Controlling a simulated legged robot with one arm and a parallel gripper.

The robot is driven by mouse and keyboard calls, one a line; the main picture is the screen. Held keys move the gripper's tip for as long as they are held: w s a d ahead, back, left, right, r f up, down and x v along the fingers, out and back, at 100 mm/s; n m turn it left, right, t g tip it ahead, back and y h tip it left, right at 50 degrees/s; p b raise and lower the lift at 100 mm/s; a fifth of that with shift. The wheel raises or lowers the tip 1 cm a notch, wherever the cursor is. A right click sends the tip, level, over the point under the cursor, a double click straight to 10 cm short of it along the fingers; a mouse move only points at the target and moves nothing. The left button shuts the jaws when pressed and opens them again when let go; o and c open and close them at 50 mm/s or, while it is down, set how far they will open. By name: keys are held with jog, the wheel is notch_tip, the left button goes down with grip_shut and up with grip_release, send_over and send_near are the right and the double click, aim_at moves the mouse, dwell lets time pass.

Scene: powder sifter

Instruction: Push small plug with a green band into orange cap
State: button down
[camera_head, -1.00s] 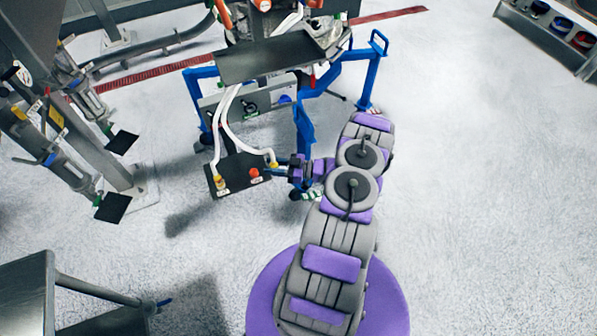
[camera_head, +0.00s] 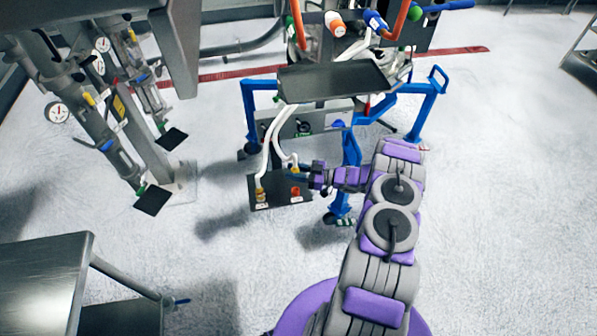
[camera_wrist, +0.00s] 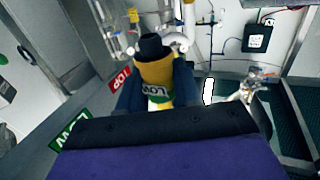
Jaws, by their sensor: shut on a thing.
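The plug's lower end is hidden by the gripper. In the head view my gripper (camera_head: 314,176) is at the right edge of a dark box on a blue frame. The plug is too small there to make out clearly. I cannot tell whether plug and cap touch.
The dark box (camera_head: 275,203) also carries a yellow fitting (camera_head: 260,195) and white hoses. A dark tray (camera_head: 333,81) tops the blue frame (camera_head: 357,146). A steel table (camera_head: 42,270) stands at lower left. The floor on the right is clear.

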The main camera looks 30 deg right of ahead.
jog(key=shift+f+b, duration=1.1)
jog(key=shift+f, duration=2.1)
jog(key=shift+f, duration=0.9)
jog(key=c, duration=0.7)
grip_release()
jog(key=shift+s, duration=0.1)
jog(key=p+v, duration=0.1)
jog(key=v, duration=1.6)
jog(key=shift+p, duration=0.4)
jog(key=shift+s+d+f, duration=0.1)
jog(key=shift+s+d, duration=0.05)
jog(key=shift+s, duration=0.05)
